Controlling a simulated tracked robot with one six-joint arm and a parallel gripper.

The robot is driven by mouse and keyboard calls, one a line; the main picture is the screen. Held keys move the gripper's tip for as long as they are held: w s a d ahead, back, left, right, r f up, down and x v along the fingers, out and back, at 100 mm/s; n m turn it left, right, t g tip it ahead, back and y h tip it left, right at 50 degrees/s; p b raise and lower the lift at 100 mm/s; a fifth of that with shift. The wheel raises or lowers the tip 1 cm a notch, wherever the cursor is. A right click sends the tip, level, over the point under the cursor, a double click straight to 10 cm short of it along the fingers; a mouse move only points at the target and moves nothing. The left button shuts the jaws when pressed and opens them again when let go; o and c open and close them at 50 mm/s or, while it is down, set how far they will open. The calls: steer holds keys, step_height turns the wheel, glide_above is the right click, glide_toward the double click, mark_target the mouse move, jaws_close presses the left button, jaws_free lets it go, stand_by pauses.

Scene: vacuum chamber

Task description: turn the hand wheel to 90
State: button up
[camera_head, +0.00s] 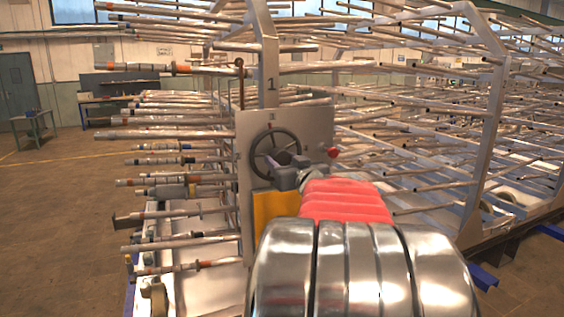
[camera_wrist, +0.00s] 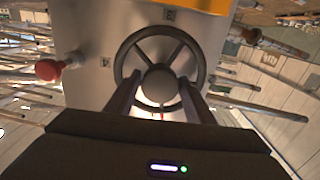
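The dark hand wheel (camera_head: 254,150) is mounted on a grey upright panel in the head view, partly hidden by my gripper (camera_head: 292,170). In the wrist view the wheel (camera_wrist: 160,30) faces the camera, with a round hub and several spokes. My gripper (camera_wrist: 159,88) is in front of the wheel, its two fingers apart, one on each side of the hub (camera_wrist: 160,86). Whether the fingers touch the hub or spokes I cannot tell. The lower part of the wheel is hidden behind the fingers and gripper body.
A red knob (camera_head: 333,153) sits right of the wheel; it shows at left in the wrist view (camera_wrist: 48,70). A yellow plate (camera_head: 273,207) is below the wheel. Racks of metal tubes (camera_head: 165,134) surround the panel (camera_head: 310,125). Open floor (camera_head: 60,200) lies at left.

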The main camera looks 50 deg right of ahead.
steer(key=c, duration=1.1)
steer(key=shift+s+d, duration=0.15)
